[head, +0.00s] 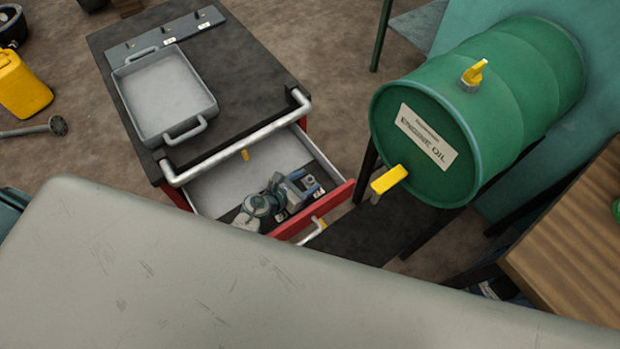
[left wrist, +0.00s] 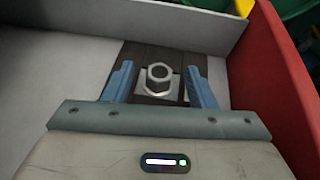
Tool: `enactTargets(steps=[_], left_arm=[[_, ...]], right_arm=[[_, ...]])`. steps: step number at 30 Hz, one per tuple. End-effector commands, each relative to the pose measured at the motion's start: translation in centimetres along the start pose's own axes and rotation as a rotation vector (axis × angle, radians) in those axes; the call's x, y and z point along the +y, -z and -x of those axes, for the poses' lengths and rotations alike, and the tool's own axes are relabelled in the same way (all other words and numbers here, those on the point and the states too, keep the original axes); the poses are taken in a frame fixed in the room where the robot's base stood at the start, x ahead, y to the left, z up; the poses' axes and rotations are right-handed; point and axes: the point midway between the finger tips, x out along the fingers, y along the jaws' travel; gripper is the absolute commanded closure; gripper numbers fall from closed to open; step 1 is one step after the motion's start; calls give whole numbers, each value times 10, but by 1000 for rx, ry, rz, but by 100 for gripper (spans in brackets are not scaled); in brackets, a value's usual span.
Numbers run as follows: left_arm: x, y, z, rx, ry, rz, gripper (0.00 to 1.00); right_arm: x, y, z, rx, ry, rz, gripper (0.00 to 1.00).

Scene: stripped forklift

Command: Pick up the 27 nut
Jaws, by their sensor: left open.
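A grey metal hex nut (left wrist: 158,71) shows in the left wrist view. It lies on a light square plate on a dark strip in the open drawer (head: 232,187). I cannot read a size on it. My left gripper (head: 304,188) reaches down into the drawer in the head view. In the left wrist view its two blue fingers (left wrist: 159,80) are open, one on each side of the nut, with a gap on both sides. In the head view the nut is small and partly hidden by the gripper. My right gripper is not in view.
The drawer has a red front (head: 328,208) and light inner walls close to the gripper. The cart top (head: 240,105) holds a grey tray (head: 165,95). A wooden top (head: 575,240) is lower right.

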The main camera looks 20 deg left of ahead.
Motion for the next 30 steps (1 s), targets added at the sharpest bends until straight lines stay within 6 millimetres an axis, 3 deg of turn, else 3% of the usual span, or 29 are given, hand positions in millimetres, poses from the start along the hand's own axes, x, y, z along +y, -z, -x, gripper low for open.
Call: enactTargets(steps=[8, 16, 25, 30], left_arm=[[0, 0, -4, 0, 0, 1, 49], [0, 0, -4, 0, 0, 0, 98], [0, -2, -3, -1, 0, 0, 98], [0, -19, 4, -3, 0, -1, 98]], right_arm=[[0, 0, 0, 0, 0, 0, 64], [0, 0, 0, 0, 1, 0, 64], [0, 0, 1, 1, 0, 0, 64], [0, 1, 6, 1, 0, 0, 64]])
